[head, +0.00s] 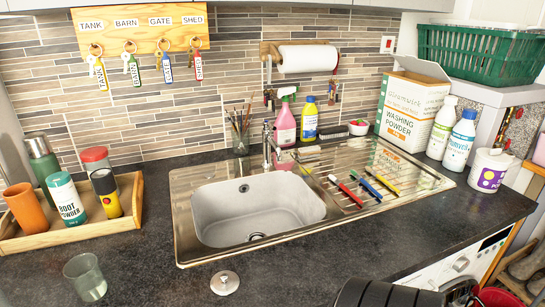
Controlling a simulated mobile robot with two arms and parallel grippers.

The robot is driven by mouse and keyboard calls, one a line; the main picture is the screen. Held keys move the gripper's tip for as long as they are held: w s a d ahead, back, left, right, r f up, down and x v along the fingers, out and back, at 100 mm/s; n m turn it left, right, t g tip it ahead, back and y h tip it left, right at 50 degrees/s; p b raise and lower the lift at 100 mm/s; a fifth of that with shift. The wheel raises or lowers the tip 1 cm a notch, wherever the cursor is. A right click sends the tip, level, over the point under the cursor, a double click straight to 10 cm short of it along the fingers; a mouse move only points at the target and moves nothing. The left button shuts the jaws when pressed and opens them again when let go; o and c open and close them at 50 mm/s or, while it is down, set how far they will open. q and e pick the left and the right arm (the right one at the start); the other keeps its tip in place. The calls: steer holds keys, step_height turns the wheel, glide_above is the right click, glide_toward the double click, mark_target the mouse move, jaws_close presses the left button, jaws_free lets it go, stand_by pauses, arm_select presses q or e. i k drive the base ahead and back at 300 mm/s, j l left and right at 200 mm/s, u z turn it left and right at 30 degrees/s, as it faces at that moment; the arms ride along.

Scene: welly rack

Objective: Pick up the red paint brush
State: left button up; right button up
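The red paint brush (345,190) lies on the ribbed steel drainboard, to the right of the sink basin. A blue brush (366,186) and a yellow brush (382,180) lie beside it to the right, roughly parallel and apart from it. No gripper touches the red brush. A dark, rounded part (385,294), which looks like part of my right arm, enters at the bottom edge, well below the drainboard. Its fingertips cannot be made out. My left gripper is not in view.
The steel sink (258,204) is left of the brushes, with a tap (268,146) behind. A pink spray bottle (285,122), a yellow bottle (309,120) and a washing powder box (410,108) stand behind. A glass (86,278) and a plug (224,283) are on the front counter.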

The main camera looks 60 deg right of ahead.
mark_target(339, 183)
steer(key=l+z, duration=0.1)
steer(key=z, duration=1.55)
steer(key=i+l+z, duration=0.15)
steer(key=z, duration=0.15)
steer(key=i+l+z, duration=0.15)
steer(key=z, duration=0.15)
steer(key=k+j+u, duration=0.1)
steer(key=u, duration=1.9)
steer(key=z, duration=2.1)
steer(key=i+l+u, duration=0.1)
steer(key=l, duration=0.65)
steer(key=i+l, duration=0.1)
steer(key=l, duration=0.6)
steer(key=u, duration=0.05)
